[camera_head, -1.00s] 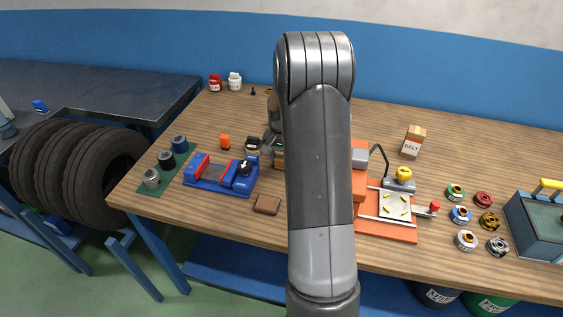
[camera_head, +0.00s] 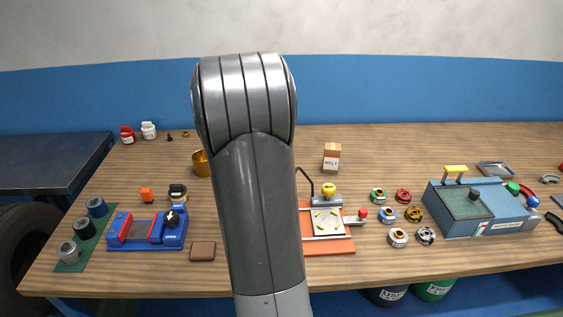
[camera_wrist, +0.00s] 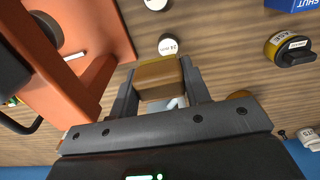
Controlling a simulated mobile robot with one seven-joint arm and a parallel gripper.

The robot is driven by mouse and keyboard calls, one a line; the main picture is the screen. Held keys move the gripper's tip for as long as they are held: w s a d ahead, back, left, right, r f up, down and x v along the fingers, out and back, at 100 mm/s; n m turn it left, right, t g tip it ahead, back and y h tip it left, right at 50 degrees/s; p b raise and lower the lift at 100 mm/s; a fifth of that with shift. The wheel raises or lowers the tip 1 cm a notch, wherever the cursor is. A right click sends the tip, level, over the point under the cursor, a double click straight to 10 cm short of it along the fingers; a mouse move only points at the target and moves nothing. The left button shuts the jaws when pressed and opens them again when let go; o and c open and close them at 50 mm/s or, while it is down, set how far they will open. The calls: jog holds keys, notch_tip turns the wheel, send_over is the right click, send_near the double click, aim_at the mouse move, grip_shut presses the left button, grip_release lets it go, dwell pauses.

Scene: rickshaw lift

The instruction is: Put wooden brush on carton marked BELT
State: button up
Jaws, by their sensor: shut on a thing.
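The carton marked BELT (camera_head: 332,160) stands upright toward the back of the bench, right of my arm in the head view. Its sides are brown with a white label. In the wrist view my gripper (camera_wrist: 157,74) is shut on a brown wooden block-like piece, the wooden brush (camera_wrist: 157,84). A pale bit shows below the wood between the fingers. The carton does not show clearly in the wrist view.
Several spools (camera_head: 388,215) sit right of the machine. The bench beside the carton is clear.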

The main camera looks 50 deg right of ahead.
notch_tip(320, 180, up, 17)
jog(key=s+d, duration=0.4)
jog(key=d, duration=0.8)
jog(key=s+d, duration=0.3)
jog(key=d, duration=0.8)
jog(key=s+d, duration=1.3)
jog(key=d, duration=0.1)
send_over(333, 146)
notch_tip(333, 146, down, 13)
jog(key=shift+r, duration=0.1)
jog(key=shift+f, duration=2)
